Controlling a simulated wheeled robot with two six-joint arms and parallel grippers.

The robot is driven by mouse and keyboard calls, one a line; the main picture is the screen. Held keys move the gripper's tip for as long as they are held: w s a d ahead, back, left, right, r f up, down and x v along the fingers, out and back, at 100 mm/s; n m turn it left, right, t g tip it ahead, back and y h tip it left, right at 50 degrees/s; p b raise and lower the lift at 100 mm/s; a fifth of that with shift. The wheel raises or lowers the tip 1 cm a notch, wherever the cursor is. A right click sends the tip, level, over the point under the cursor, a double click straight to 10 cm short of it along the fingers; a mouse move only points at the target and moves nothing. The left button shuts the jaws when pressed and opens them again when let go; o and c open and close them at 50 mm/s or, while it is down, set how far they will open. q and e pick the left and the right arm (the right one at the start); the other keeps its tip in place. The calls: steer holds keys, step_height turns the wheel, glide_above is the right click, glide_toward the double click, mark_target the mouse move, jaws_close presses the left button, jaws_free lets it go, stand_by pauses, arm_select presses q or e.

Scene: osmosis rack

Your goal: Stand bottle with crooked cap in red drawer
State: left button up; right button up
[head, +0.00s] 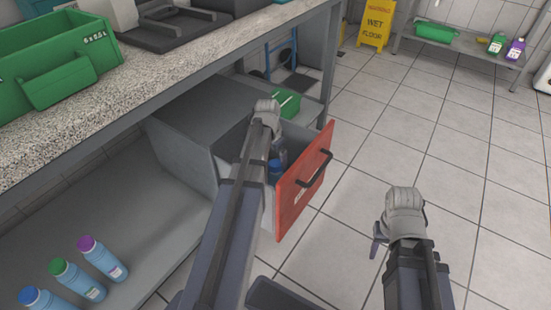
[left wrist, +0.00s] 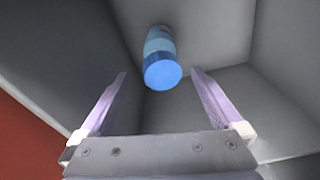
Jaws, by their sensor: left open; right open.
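The red drawer (head: 303,183) under the counter is pulled open, with a black handle on its front. A bottle with a blue cap (head: 275,170) is inside the drawer, partly hidden by my left arm. In the left wrist view the blue-capped bottle (left wrist: 160,62) appears cap towards the camera, standing in a grey drawer corner. My left gripper (left wrist: 155,90) is open above it, its fingers apart on either side and not touching it. My right gripper (head: 379,238) is open and empty over the floor at the right. I cannot tell whether the cap is crooked.
Several bottles stand on the lower shelf, with blue (head: 35,296), green (head: 62,267) and purple (head: 87,243) caps. A green bin (head: 60,62) sits on the counter. A yellow wet-floor sign (head: 374,25) stands at the back. The tiled floor right of the drawer is clear.

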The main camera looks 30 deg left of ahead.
arm_select(q)
steer(key=shift+s+r+p, duration=0.2)
steer(key=shift+r+p, duration=0.6)
steer(key=shift+r, duration=0.55)
arm_select(e)
steer(key=shift+r, duration=1.35)
